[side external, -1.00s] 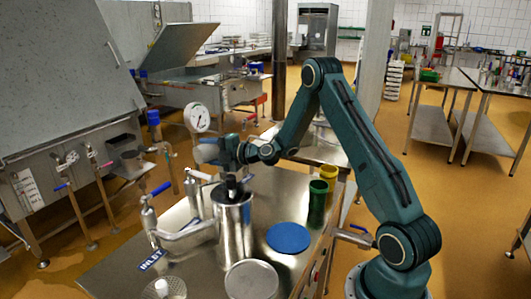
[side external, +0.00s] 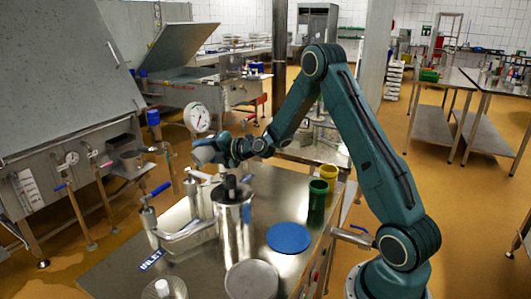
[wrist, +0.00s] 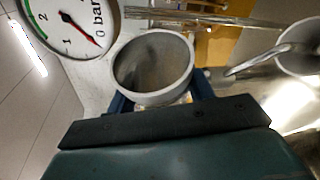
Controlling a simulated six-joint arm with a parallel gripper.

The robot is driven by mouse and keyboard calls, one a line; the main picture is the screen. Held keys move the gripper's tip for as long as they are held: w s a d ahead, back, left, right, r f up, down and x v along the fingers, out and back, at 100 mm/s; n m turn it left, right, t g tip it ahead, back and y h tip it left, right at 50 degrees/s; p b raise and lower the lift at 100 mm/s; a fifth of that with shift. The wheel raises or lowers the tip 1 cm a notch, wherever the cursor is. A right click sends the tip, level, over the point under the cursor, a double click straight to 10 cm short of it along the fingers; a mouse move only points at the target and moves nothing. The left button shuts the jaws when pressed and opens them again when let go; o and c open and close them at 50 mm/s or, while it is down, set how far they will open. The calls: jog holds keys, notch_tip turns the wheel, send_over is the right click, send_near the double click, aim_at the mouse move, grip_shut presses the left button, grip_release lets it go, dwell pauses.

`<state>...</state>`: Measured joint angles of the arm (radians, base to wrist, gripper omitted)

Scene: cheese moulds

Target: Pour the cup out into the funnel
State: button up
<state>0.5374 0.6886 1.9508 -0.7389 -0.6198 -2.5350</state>
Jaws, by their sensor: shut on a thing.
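My gripper (side external: 216,149) is shut on a grey cup (side external: 203,154) and holds it above the steel bench, in front of the pressure gauge. In the wrist view the cup (wrist: 152,66) sits between my blue fingers, with its round mouth facing the camera. Its inside looks grey, and I cannot tell what is in it. A steel cylinder (side external: 234,218) stands upright on the bench, below and slightly right of the cup, with a dark stub at its top. I cannot pick out the funnel with certainty.
A pressure gauge (side external: 197,118) stands close behind the cup. Pipes with a blue-handled valve (side external: 157,190) are at the left. A blue disc (side external: 289,237), a green cup (side external: 317,198), a yellow cup (side external: 328,174) and a round steel lid (side external: 251,281) lie around the bench (side external: 205,272).

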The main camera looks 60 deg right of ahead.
aim_at(197, 154)
jog(key=shift+a+r+n+g+h, duration=0.2)
jog(key=shift+r+n+g+h, duration=0.4)
jog(key=shift+n, duration=0.5)
jog(key=shift+w+a+f+n+g+h+p, duration=0.15)
jog(key=shift+f+n+h+p, duration=0.2)
jog(key=shift+n, duration=0.25)
jog(key=shift+s+f+n+g+h+p, duration=0.15)
jog(key=shift+f+n+h+p, duration=0.15)
jog(key=shift+n, duration=0.3)
jog(key=shift+w+a+r+n+g+h+p, duration=0.15)
jog(key=shift+w+a+r+n+h+p, duration=0.15)
jog(key=shift+a+n+h, duration=0.2)
jog(key=shift+w+a+r+n+g+h+p, duration=0.15)
jog(key=shift+a+r+n+h, duration=0.25)
jog(key=shift+a+n, duration=0.2)
jog(key=shift+w+a+f+n+h+p, duration=0.1)
jog(key=shift+a+f+n+h+p, duration=0.3)
jog(key=shift+a+n+h, duration=0.3)
jog(key=shift+w+a+r+n+h+p, duration=0.15)
jog(key=shift+a+r+n+h+p, duration=0.1)
jog(key=shift+a+r+n+p, duration=0.25)
jog(key=shift+d, duration=0.1)
jog(key=shift+g, duration=0.3)
